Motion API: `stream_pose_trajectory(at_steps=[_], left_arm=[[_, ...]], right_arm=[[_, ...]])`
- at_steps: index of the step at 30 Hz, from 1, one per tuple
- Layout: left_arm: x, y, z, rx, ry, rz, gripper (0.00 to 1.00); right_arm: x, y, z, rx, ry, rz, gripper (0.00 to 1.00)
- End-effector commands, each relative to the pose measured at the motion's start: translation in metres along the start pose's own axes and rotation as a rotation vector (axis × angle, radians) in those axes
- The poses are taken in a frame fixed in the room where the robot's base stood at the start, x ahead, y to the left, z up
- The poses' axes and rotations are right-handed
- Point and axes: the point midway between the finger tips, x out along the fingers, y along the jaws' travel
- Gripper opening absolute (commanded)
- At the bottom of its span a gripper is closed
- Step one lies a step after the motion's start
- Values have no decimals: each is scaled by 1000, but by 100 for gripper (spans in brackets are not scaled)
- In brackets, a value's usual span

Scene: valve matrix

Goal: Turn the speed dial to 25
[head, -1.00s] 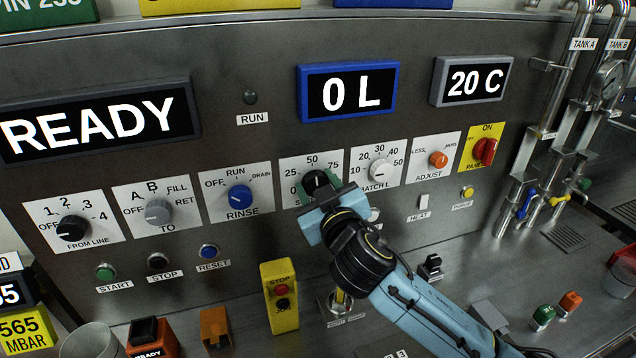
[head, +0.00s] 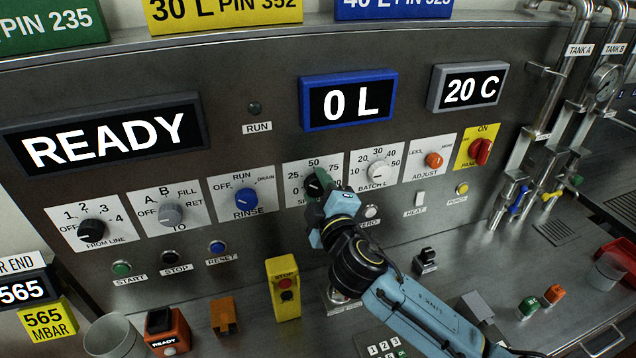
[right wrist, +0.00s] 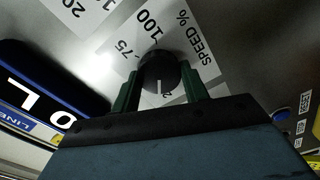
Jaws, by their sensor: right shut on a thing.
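The speed dial (head: 312,186) is a black round knob on a white plate with 25, 50 and 75 marks, in the middle of the panel in the head view. My right gripper (head: 323,184) reaches it from the lower right and is shut on the knob. In the right wrist view, the knob (right wrist: 160,70) sits between the two green fingers, with a white pointer line on its face. The plate there shows 75, 100 and SPEED %. The gripper hides part of the scale, so the exact setting is hard to read. My left gripper is not in view.
The blue rinse knob (head: 246,202) is left of the dial and the white batch knob (head: 378,172) is close on its right. A yellow stop box (head: 284,290) stands below. The displays read READY (head: 105,137), 0 L (head: 349,101) and 20 C (head: 470,88).

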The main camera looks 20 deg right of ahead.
Motion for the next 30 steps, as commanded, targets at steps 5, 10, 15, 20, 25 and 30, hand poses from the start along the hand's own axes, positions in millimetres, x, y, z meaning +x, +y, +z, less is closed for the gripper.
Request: stream_pose_trajectory(at_steps=[5,10,15,20,25,30], left_arm=[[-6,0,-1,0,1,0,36],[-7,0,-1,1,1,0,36],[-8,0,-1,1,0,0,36],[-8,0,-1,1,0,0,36],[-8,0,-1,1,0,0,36],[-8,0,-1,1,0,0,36]], right_arm=[[0,0,0,-68,-1,-1,22],[0,-1,0,-101,0,-1,22],[0,-1,0,-110,0,0,22],[0,-1,0,-110,0,0,22],[0,-1,0,-110,0,-1,49],[0,-1,0,-110,0,0,66]])
